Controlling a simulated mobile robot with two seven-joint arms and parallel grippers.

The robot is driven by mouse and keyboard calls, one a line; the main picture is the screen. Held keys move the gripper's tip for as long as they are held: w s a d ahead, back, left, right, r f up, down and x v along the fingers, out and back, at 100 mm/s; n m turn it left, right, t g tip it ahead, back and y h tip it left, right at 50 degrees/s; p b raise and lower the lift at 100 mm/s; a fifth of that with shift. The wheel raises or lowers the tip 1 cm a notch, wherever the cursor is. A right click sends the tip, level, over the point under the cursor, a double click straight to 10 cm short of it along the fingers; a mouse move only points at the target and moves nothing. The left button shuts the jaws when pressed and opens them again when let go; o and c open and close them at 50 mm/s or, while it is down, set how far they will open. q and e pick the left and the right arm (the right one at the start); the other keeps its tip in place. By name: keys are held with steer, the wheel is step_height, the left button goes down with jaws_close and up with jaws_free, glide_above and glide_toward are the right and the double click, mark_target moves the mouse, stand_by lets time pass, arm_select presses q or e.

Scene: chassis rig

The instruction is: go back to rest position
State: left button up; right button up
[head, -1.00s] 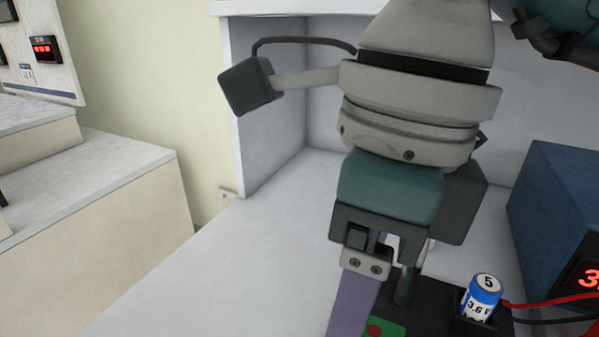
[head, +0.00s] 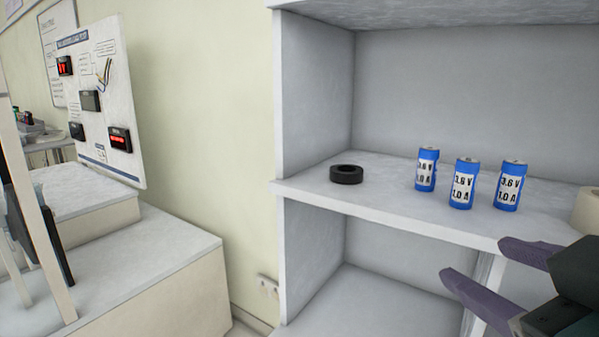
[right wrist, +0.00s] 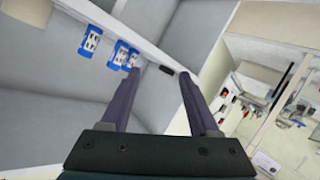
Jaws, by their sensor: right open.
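My right gripper (head: 475,258) is at the lower right of the head view, in front of the shelf edge. Its two purple fingers are spread apart with nothing between them. The right wrist view shows the same open fingers (right wrist: 160,78), with the shelf beyond them. My left gripper is in neither view.
Three blue batteries, left (head: 426,170), middle (head: 463,184) and right (head: 509,186), stand upright on the upper shelf (head: 390,200). A black ring (head: 346,174) lies left of them. A beige roll (head: 587,210) is at the right edge. A wall panel (head: 90,101) hangs at left.

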steer(key=s+d+f+m+g+p, duration=0.1)
steer(key=s+f+g+p, duration=0.3)
steer(key=s, duration=0.5)
steer(key=s+d+f+m+g+p, duration=0.1)
steer(key=s+d+m+g+p, duration=0.15)
steer(key=s+g, duration=0.55)
arm_select(q)
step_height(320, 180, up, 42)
steer(key=p, duration=3.4)
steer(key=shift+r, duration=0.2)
arm_select(e)
step_height(320, 180, up, 34)
steer(key=s+t, duration=0.1)
steer(key=shift+a+n+t, duration=0.35)
steer(key=shift+a+t, duration=0.05)
steer(key=shift+a, duration=0.05)
steer(key=shift+f, duration=0.1)
